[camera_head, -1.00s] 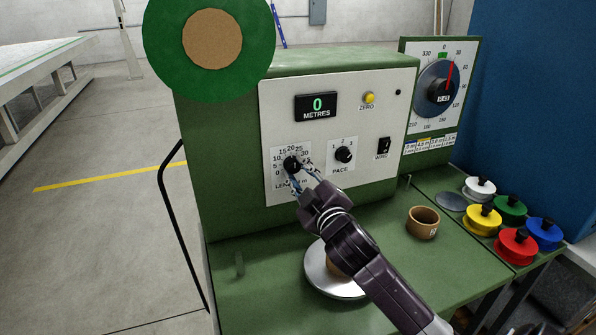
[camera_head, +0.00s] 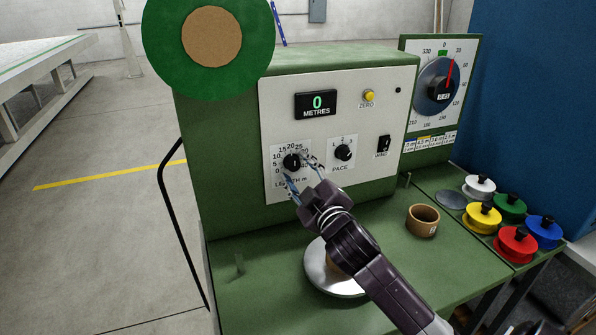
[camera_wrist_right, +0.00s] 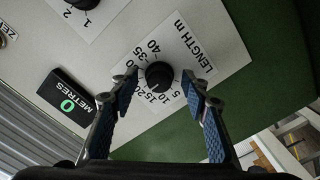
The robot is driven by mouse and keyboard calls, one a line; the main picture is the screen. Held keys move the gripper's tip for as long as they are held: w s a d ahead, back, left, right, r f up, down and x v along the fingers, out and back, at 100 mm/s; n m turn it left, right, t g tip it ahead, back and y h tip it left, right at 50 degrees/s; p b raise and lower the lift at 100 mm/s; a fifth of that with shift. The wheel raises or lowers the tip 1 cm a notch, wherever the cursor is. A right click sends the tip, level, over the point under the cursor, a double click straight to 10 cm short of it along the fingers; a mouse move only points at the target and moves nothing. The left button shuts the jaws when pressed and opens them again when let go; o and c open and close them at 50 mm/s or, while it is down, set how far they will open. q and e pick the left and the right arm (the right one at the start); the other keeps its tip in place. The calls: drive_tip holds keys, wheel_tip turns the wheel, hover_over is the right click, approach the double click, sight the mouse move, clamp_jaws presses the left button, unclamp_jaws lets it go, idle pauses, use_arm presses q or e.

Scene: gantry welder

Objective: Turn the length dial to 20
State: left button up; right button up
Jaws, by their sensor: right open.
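The length dial (camera_head: 292,162) is a black round knob on the machine's pale front panel, with a printed scale around it. It also shows in the right wrist view (camera_wrist_right: 159,75), between the fingertips. Its pointer is too small to read surely. My right gripper (camera_head: 299,169) is open at the dial, one finger on either side. In the right wrist view the spread fingers (camera_wrist_right: 161,84) show gaps to the knob. The "LENGTH m" label is partly covered by a finger in the head view. My left gripper is not in view.
The pace knob (camera_head: 343,152) is close right of the dial. A display (camera_head: 316,105) reads 0 metres. The zero button (camera_head: 369,97) and wind switch (camera_head: 384,145) are farther right. A metal disc (camera_head: 318,278), brown cup (camera_head: 423,222) and coloured spools (camera_head: 515,244) are on the green bench.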

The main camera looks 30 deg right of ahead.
drive_tip(key=v, duration=0.7)
drive_tip(key=shift+s, duration=0.15)
idle(0.3)
